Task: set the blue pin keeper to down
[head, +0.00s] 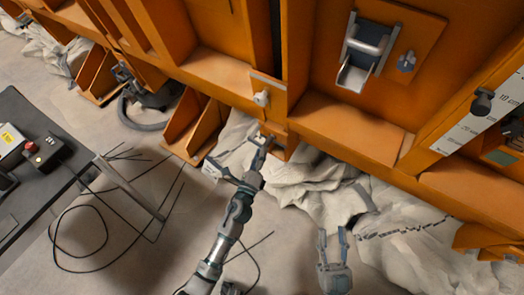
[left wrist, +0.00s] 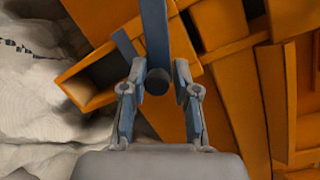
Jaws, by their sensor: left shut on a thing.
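The blue pin keeper (left wrist: 155,38) shows in the left wrist view as a flat blue bar. A dark round knob (left wrist: 157,82) is at its lower end in that picture. My left gripper (left wrist: 158,95) has a finger on each side of the knob and is shut on the keeper. In the head view my left gripper (head: 259,158) is low at the orange frame, below a small pale knob (head: 261,98). The keeper is hard to tell from the fingers there. My right gripper (head: 333,240) is open and empty, over the floor and apart from the frame.
The orange frame (head: 215,68) crosses the upper head view, with ribs and ledges close to my left gripper. Pale rubble (head: 325,185) lies below it. A dark table (head: 45,195) with a control box stands at left, with loose cables on the floor.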

